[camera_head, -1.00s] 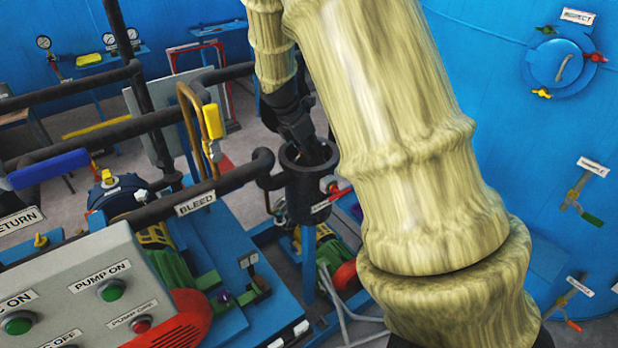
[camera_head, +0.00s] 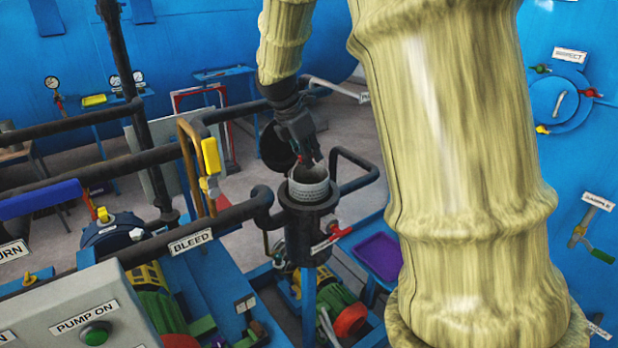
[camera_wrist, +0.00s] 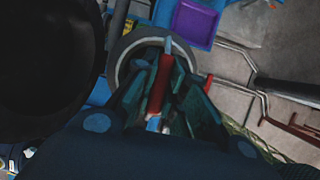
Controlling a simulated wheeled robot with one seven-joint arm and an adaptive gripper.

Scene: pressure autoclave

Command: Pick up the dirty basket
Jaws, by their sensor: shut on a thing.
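The dirty basket (camera_head: 309,188) is a light grey, perforated cylinder in the head view. Its upper part sticks up out of the dark strainer housing (camera_head: 306,222), and its lower part is hidden inside. My gripper (camera_head: 307,161) is over the basket's top, with its fingers at the opening. In the wrist view my gripper (camera_wrist: 160,95) is shut on a red bar, which appears to be the basket's handle. The basket's round rim (camera_wrist: 124,52) shows behind the fingers there.
The housing's dark round lid (camera_head: 276,148) stands open just behind and left of the basket. Black pipes (camera_head: 235,212) run close on the left, and one (camera_head: 362,165) on the right. A purple tray (camera_head: 380,256) lies to the lower right. A red-handled valve (camera_head: 335,232) is on the housing.

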